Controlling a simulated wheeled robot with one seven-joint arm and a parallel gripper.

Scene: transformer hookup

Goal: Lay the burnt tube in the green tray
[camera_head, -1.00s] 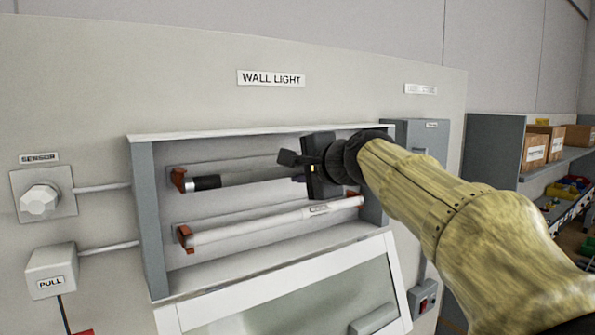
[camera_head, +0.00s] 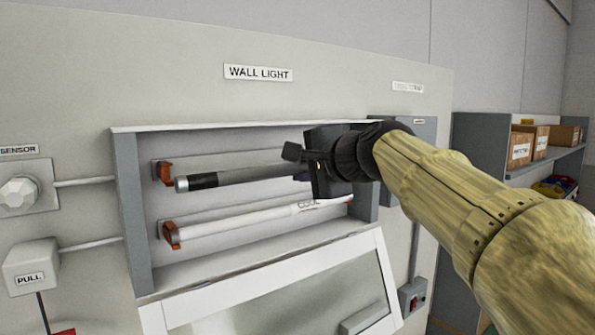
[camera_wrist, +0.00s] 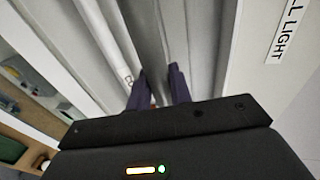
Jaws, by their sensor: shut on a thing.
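The burnt tube (camera_head: 240,176) is grey with a blackened band near its left end. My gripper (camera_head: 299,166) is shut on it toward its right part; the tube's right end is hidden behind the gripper. The tube's left end stands a little in front of the upper left orange clip (camera_head: 165,173) and looks clear of it. In the wrist view the tube (camera_wrist: 150,35) runs between the two dark fingers (camera_wrist: 157,88). I cannot make out a green tray for certain in either view.
A white tube (camera_head: 250,219) sits in the lower clips of the wall light box (camera_head: 130,210). Its glazed cover (camera_head: 285,300) hangs open below. A shelf (camera_head: 550,160) with cardboard boxes (camera_head: 521,150) stands at the right.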

